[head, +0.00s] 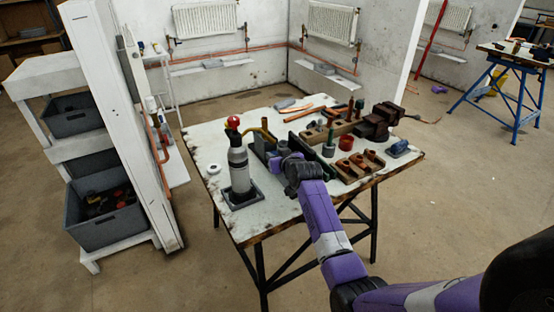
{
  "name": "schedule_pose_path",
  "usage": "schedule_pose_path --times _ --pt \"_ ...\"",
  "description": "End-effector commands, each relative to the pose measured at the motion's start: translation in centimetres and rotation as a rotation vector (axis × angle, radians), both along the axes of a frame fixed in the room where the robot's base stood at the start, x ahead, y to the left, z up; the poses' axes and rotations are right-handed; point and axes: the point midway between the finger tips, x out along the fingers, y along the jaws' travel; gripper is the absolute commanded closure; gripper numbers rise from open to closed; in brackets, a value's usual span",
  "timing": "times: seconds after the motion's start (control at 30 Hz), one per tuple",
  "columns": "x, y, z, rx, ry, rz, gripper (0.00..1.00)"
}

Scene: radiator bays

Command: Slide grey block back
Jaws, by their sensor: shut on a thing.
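My gripper (280,160) reaches over the middle of the white worktable (216,184) from the front right. It is shut on a grey piece, which looks like the grey block. My wrist hides most of it, so its outline and exact contact with the jaws cannot be made out. Dark grey upright plates stand just behind and beside the gripper.
A grey bottle with a red knob (239,167) stands left of my gripper in a dark tray. A wooden block with copper fittings (357,165) lies to the right, before a brown vise (380,120).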

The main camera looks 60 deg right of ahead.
Motion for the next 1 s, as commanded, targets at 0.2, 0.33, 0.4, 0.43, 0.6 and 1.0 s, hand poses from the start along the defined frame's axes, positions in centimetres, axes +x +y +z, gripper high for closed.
schedule_pose_path --times 0.2,0.33,0.4,0.43,0.6,1.0 --pt "0.16 -0.01 0.08 -0.001 -0.003 0.001 0.70" --pt "0.21 0.03 0.12 -0.001 -0.003 0.003 0.52" --pt "0.28 0.10 0.14 -0.001 -0.004 0.004 0.52" --pt "0.30 0.13 0.15 -0.002 -0.004 0.005 0.52" --pt "0.45 0.27 0.20 -0.002 -0.004 0.008 0.52" --pt "0.37 0.67 0.43 -0.003 -0.006 0.012 0.52"
